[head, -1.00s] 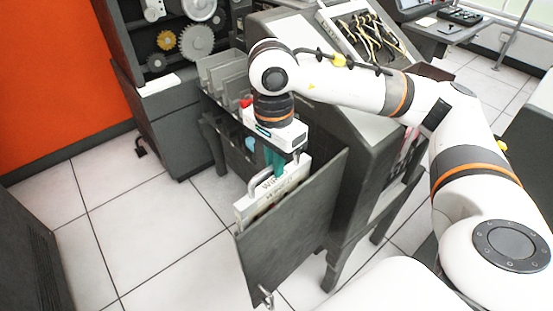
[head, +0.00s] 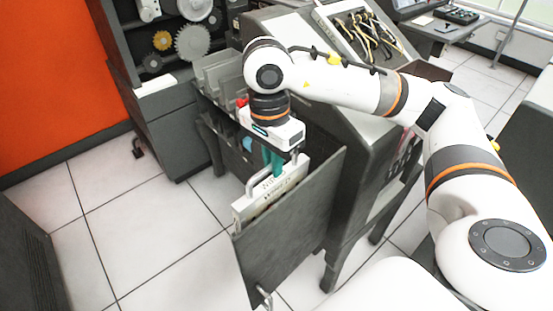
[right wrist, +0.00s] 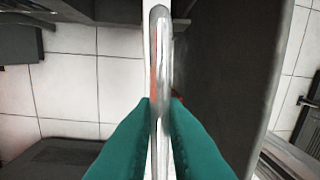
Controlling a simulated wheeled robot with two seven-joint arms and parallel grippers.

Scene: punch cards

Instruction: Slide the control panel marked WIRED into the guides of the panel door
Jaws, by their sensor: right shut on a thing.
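The white control panel marked WIRED (head: 251,206) stands upright on edge beside the inner face of the dark open panel door (head: 292,228). Only its upper part shows; the door hides the rest, and I cannot see the guides. Its lettering is partly readable. My right gripper (head: 275,168) points down and is shut on the panel's metal handle. In the right wrist view the green fingers (right wrist: 158,115) close on both sides of the handle (right wrist: 159,50), with the panel's thin edge below and the door (right wrist: 215,80) close on the right. My left gripper is not in view.
The dark machine cabinet (head: 345,130) stands behind the door, with a tray of tangled wires (head: 365,35) on top. Grey upright panels in a rack (head: 220,75) stand behind my right gripper. Open tiled floor (head: 150,220) lies to the left.

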